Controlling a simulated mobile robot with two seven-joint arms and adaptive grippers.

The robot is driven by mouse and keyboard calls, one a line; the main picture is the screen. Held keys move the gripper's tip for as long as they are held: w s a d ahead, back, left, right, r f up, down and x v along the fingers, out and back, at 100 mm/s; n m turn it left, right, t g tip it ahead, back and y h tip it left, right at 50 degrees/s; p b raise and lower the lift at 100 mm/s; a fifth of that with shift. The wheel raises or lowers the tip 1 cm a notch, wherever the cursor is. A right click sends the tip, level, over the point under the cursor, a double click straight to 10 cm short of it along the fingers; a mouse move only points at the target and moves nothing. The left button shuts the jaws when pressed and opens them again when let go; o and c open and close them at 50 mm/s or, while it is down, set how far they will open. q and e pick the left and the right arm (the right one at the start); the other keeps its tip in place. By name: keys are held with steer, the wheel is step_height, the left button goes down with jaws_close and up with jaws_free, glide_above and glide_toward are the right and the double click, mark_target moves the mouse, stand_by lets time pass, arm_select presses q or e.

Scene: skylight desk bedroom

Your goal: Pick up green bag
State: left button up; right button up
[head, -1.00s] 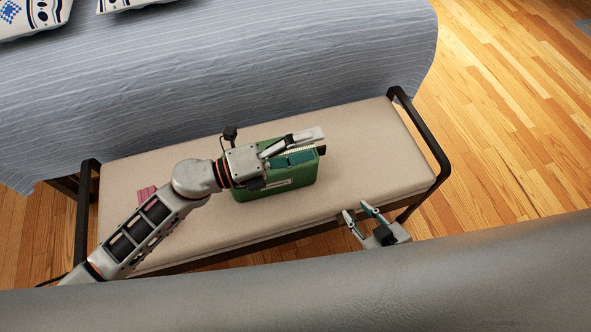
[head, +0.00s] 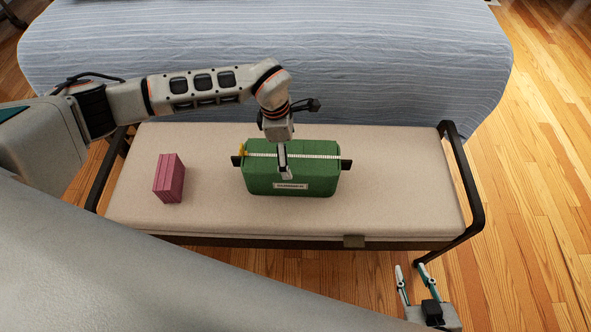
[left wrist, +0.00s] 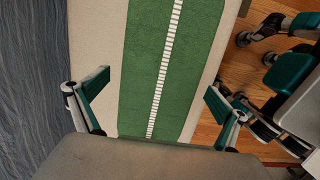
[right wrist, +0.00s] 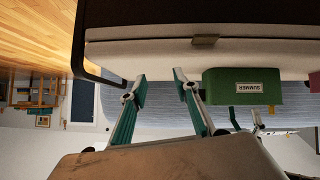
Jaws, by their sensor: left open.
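The green bag (head: 318,177) stands on the beige bench. It has a white zipper along its top, a white label on its front and dark tabs at its ends. My left gripper (head: 284,172) points down over the bag's middle. In the left wrist view the left gripper (left wrist: 158,85) is open, with its fingers apart on either side of the bag (left wrist: 185,60). I cannot tell whether they touch it. My right gripper (head: 411,266) is open and empty in front of the bench's right end. The bag also shows in the right wrist view (right wrist: 222,84).
A pink block-like object (head: 169,178) lies on the bench (head: 400,190), left of the bag. Black metal rails (head: 465,180) edge the bench ends. A bed with a blue striped cover (head: 400,75) stands behind. The bench top right of the bag is clear.

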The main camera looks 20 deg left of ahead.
arm_select(q)
steer(key=f+b, duration=0.1)
steer(key=f, duration=0.2)
steer(key=d+f+b, duration=0.1)
steer(key=f, duration=0.3)
steer(key=shift+d+f, duration=0.15)
steer(key=shift+d, duration=0.05)
steer(key=shift+w, duration=0.1)
steer(key=c, duration=1.2)
steer(key=shift+c, duration=0.3)
steer(key=shift+r, duration=0.3)
